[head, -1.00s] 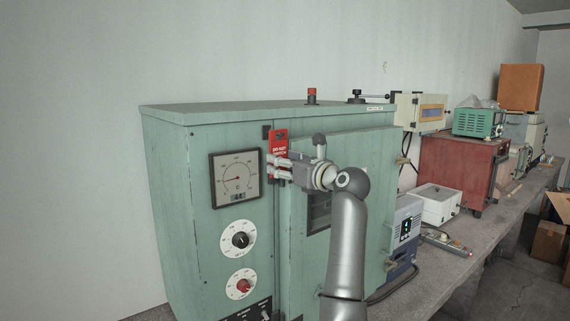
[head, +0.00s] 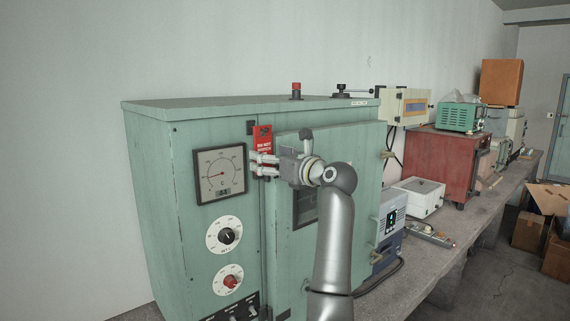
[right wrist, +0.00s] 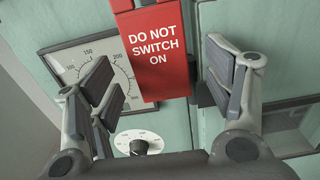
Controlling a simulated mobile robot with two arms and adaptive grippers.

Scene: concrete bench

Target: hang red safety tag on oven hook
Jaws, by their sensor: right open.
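The red safety tag (head: 263,139), lettered "DO NOT SWITCH ON", hangs upright at the front of the green oven (head: 160,190), near the top, right of the dial. Its face fills the upper middle of the right wrist view (right wrist: 158,55). My right gripper (head: 262,164) is at the tag's lower part. In the right wrist view its fingers (right wrist: 165,85) are spread, one on each side of the tag, with gaps between. The hook is not clearly visible; a small dark fitting (head: 251,127) shows beside the tag's top. My left gripper is out of view.
The oven has a dial gauge (head: 220,173), two knobs (head: 224,235) and a red-topped button (head: 296,90) on top. To the right along the bench (head: 440,240) stand a white box (head: 418,197), a red cabinet (head: 440,165) and other instruments. Cardboard boxes (head: 545,205) sit on the floor.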

